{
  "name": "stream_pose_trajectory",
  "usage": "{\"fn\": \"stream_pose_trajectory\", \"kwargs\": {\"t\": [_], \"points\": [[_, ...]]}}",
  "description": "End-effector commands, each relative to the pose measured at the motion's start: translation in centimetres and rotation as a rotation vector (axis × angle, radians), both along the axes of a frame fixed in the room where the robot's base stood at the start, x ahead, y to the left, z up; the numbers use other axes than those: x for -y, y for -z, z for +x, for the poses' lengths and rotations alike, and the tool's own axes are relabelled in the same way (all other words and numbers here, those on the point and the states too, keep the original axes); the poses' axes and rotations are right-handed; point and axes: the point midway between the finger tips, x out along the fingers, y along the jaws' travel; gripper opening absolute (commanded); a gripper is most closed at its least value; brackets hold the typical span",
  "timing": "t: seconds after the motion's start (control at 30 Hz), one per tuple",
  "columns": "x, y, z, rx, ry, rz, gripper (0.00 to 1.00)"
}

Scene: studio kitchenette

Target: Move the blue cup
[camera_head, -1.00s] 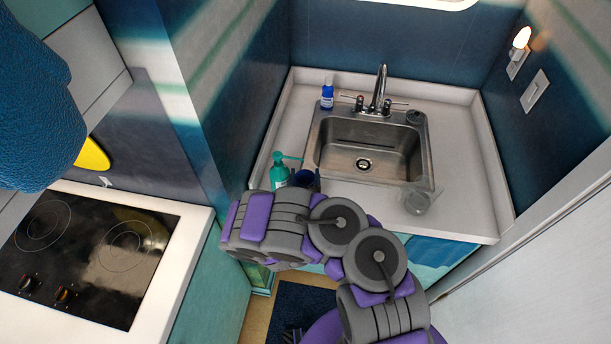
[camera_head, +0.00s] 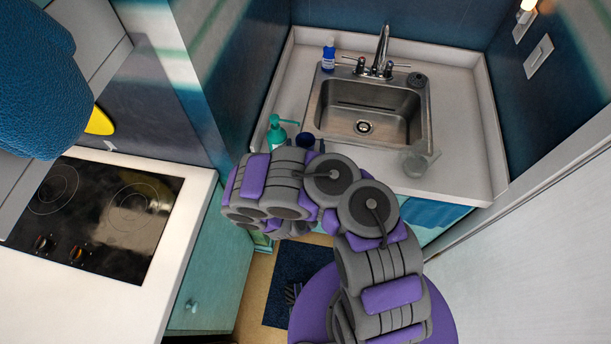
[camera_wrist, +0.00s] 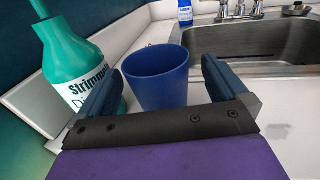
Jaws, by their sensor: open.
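The blue cup (camera_wrist: 160,78) stands upright on the white counter in the wrist view, just beyond and between the fingers of my gripper (camera_wrist: 158,88). My gripper is open and empty, with one finger to each side of the cup's near part. Whether the fingers touch the cup I cannot tell. In the head view only a dark blue bit of the cup (camera_head: 305,140) shows behind my arm, and my gripper is mostly hidden there.
A teal soap pump bottle (camera_wrist: 78,62) stands close left of the cup. A clear glass (camera_head: 415,163) stands at the counter's front right. A stove (camera_head: 95,215) is at left.

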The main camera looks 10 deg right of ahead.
Motion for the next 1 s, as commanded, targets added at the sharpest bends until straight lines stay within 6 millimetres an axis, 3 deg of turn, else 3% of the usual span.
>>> {"fn": "stream_pose_trajectory", "kwargs": {"t": [1.0], "points": [[-1.9,0.1,-13.2,-0.004,0.001,0.003,1.0]]}}
